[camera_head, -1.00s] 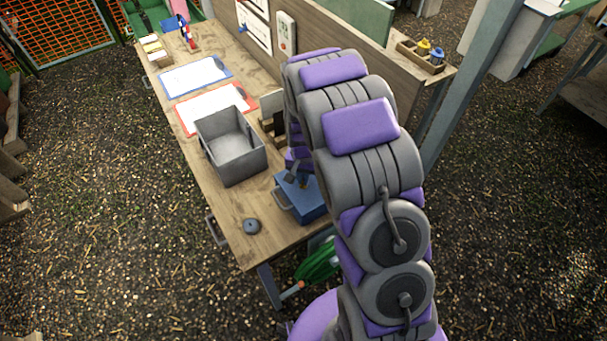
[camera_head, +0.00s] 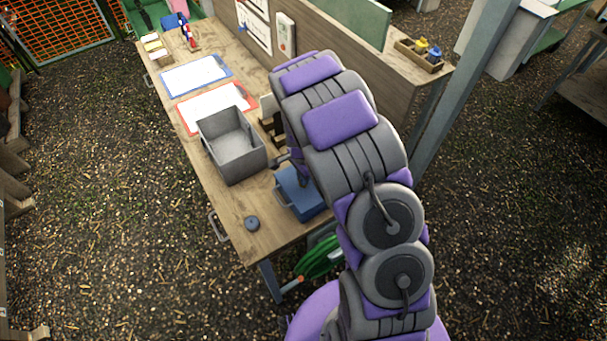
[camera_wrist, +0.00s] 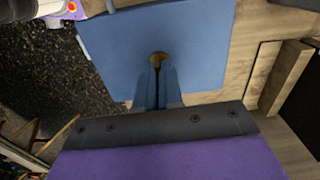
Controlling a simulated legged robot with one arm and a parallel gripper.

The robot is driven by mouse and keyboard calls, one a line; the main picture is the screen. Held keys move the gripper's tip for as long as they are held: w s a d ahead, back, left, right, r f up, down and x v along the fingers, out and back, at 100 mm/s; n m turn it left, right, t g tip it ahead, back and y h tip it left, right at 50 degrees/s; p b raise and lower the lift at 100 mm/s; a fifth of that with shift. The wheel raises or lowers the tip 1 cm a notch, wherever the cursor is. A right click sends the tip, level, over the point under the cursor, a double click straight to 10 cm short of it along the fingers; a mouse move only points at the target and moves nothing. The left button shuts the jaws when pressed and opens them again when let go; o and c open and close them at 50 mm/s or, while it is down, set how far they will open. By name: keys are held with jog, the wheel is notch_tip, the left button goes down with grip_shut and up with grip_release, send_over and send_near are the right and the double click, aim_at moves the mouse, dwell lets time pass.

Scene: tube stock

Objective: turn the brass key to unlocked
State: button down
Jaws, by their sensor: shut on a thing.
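A blue box (camera_head: 304,205) stands near the front right end of the workbench, partly covered by my arm in the head view. In the wrist view its blue face (camera_wrist: 200,45) fills the upper middle. The brass key (camera_wrist: 158,57) shows at the middle of that face, at the tips of my gripper (camera_wrist: 157,66). The gripper's two fingers are close together and shut on the key. Which way the key is turned cannot be told, as the fingers hide most of it. In the head view my arm hides the key.
An open grey bin (camera_head: 231,150) stands on the workbench (camera_head: 190,150) beside the box. A dark round puck (camera_head: 251,223) lies near the bench's front edge. Clipboards with red (camera_head: 217,107) and blue (camera_head: 197,77) edges lie farther back. A wooden panel (camera_head: 330,65) borders the bench's right side.

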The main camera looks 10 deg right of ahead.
jog(key=shift+s+f, duration=0.15)
dwell(0.4)
jog(key=c, duration=1.5)
grip_release()
jog(key=shift+o, duration=1.1)
jog(key=shift+a, duration=0.1)
notch_tip(320, 180, up, 17)
jog(key=shift+w+p, duration=0.2)
jog(key=shift+p, duration=0.15)
jog(key=shift+a+r, duration=0.1)
jog(key=shift+r, duration=0.1)
